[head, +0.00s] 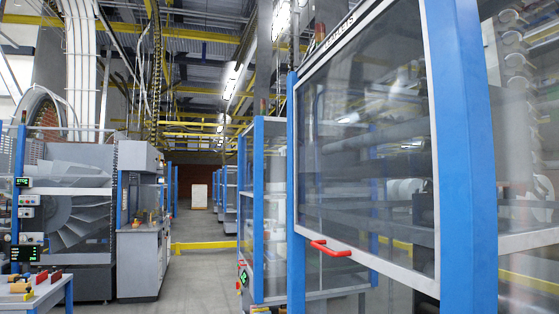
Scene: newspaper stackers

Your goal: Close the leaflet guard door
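The guard door (365,150) is a large clear pane in a grey metal frame, at the right of the head view between two blue posts. A red bar handle (331,248) sits on its bottom rail (385,266). Dark lettering runs along its top edge, too small and slanted to read surely. Below the bottom rail, machine parts show through a gap, so the door looks raised; how far is hard to tell. Grey rollers (375,140) show behind the pane. Neither of my grippers is in view.
A near blue post (465,160) stands right of the door, with another clear panel (525,130) beyond it. A grey floor aisle (205,270) runs back on the left. A grey cabinet (140,250) and a blue-legged table (38,296) with tools border it.

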